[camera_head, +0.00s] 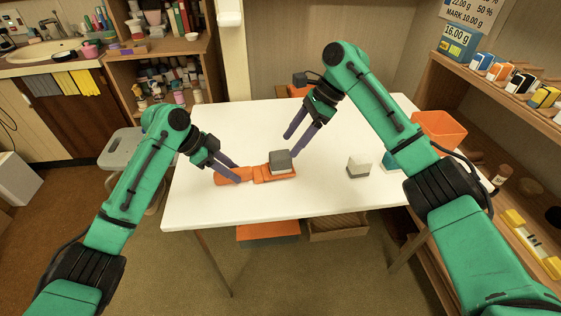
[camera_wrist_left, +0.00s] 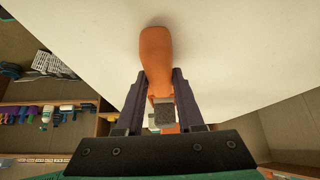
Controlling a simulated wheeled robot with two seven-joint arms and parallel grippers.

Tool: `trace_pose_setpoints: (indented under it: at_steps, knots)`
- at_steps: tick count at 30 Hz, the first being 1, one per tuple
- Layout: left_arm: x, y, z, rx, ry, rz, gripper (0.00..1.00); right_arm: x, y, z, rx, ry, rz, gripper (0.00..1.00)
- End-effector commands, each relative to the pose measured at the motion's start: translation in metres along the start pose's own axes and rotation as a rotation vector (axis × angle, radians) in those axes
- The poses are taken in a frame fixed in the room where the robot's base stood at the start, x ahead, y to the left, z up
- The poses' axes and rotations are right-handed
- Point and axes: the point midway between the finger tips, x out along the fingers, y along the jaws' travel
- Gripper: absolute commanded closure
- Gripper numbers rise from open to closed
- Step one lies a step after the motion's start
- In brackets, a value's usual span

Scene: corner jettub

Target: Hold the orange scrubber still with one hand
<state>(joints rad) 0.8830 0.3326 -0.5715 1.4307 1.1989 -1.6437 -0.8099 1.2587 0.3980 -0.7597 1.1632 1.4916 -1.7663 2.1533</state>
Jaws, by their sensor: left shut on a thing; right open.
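The orange scrubber (camera_head: 262,175) lies on the white table, its handle toward the left and a grey block (camera_head: 280,157) at its right end. My left gripper (camera_head: 233,172) is shut on the scrubber's handle. In the left wrist view the orange handle (camera_wrist_left: 155,57) passes between the two dark fingers (camera_wrist_left: 160,90), and part of the grey block (camera_wrist_left: 164,115) shows behind them. My right gripper (camera_head: 295,145) is open and empty, above the table just right of and behind the grey block. It is not touching anything that I can make out.
A small grey-and-white block (camera_head: 358,166) stands right of the scrubber on the table (camera_head: 225,205). An orange bin (camera_head: 440,130) is at the table's right end, near a shelf with boxes. The table's front left is clear.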

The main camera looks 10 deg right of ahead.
Motion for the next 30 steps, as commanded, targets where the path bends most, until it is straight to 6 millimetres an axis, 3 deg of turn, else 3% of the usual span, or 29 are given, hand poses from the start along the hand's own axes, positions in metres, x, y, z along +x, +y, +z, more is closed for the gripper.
trace_pose_setpoints:
  at_steps: [15, 27, 29, 30]
  knots:
    - [0.001, 0.0, 0.001, -0.001, -0.002, 0.002, 1.0, 0.061, -0.001, -0.002, 0.001, 0.003, -0.002, 0.28]
    - [0.001, 0.0, 0.001, -0.001, -0.002, 0.002, 1.0, 0.07, -0.001, -0.002, 0.0, 0.003, -0.003, 0.28]
    - [0.001, 0.0, 0.001, -0.001, -0.002, 0.002, 1.0, 0.07, -0.001, -0.002, 0.0, 0.003, -0.003, 0.47]
    - [0.001, 0.0, 0.001, -0.001, -0.002, 0.002, 1.0, 0.07, -0.001, -0.002, 0.0, 0.003, -0.003, 0.62]
